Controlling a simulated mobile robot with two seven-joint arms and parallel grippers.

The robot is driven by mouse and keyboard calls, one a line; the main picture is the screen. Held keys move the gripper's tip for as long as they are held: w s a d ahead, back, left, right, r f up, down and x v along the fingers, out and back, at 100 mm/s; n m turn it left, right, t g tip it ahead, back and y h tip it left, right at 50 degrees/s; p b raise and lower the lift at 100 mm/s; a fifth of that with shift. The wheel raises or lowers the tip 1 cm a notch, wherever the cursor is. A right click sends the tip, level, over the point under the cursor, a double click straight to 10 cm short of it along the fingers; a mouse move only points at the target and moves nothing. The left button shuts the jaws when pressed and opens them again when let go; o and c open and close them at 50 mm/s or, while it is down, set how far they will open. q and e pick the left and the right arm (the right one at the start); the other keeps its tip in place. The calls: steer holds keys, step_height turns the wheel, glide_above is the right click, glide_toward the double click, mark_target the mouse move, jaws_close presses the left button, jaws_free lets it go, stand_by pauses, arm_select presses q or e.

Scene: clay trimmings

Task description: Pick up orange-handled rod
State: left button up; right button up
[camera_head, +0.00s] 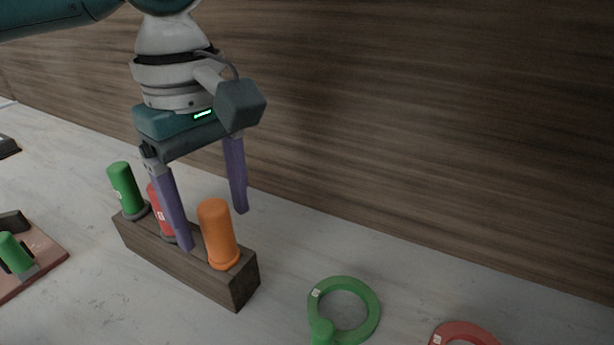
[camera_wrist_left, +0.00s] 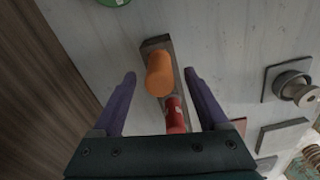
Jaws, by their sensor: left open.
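The orange handle (camera_head: 218,234) stands upright at the right end of a dark wooden block (camera_head: 185,265). It also shows in the left wrist view (camera_wrist_left: 159,75), a little ahead of and between the fingertips. My left gripper (camera_head: 214,228) is open and empty, with purple fingers pointing down around the area of the orange handle. One finger hangs in front of the block left of the handle, the other behind it. In the left wrist view the gripper (camera_wrist_left: 160,76) spans the block. The rod below the handle is hidden in the block. My right gripper is not in view.
A red handle (camera_head: 159,208) and a green handle (camera_head: 124,188) stand in the same block, left of the orange one. A green ring (camera_head: 372,308) and a red ring (camera_head: 463,331) lie to the right. A wooden wall (camera_head: 430,130) rises behind.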

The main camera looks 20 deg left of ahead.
arm_select(q)
step_height(320, 180, down, 2)
steer(key=shift+f, duration=0.1)
steer(key=shift+c, duration=0.2)
jaws_close()
stand_by(0.4)
